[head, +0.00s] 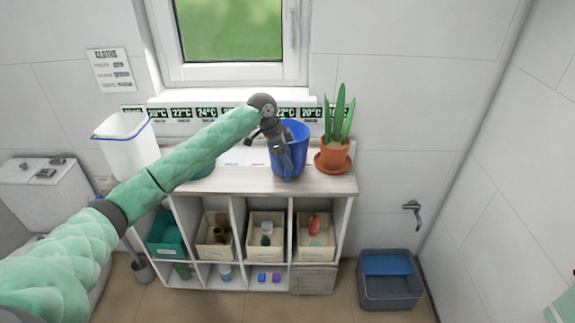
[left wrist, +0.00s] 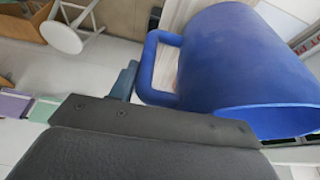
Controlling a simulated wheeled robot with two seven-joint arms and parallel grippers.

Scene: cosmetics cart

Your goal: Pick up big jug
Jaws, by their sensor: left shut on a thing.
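The big jug (head: 294,143) is blue and stands upright over the right part of the shelf unit's top, in front of the window. In the left wrist view the jug (left wrist: 235,65) fills the right side, with its handle (left wrist: 154,70) pointing left. My left gripper (head: 280,152) is at the jug's near left side and is shut on it, by the handle as far as I can see. The fingers are partly hidden in both views. I cannot tell whether the jug's base touches the top. My right gripper is not in view.
The shelf unit's top (head: 225,181) also bears a potted plant (head: 334,154) close right of the jug and a white container (head: 127,148) at left. A grey-blue bin (head: 390,292) stands on the floor at right. The window is behind.

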